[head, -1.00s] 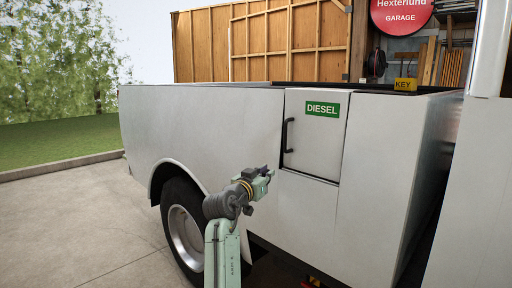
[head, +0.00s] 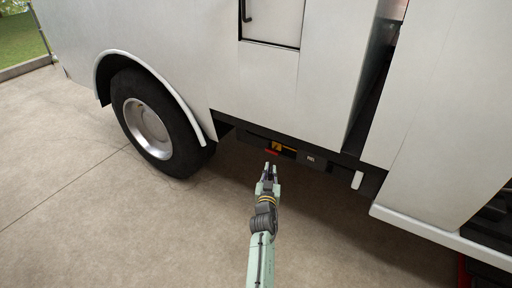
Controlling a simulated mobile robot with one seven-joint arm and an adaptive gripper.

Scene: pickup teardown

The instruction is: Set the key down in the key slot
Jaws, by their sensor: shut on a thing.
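My gripper (head: 268,173) is in the lower middle of the head view, in front of the truck's underside. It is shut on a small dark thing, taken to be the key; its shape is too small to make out. A dark compartment (head: 255,138) under the truck body holds a yellow part and a red part (head: 271,152), just beyond the fingertips. The gap between gripper and compartment is hard to judge. The key slot cannot be made out in this view, and the yellow KEY sign seen earlier is out of frame.
The white truck side panel (head: 180,50) rises above, with the fuel door (head: 270,22) at the top. A rear wheel (head: 150,128) stands to the left. A small label (head: 310,158) and a white side step (head: 430,228) are to the right. Concrete floor (head: 120,230) is clear.

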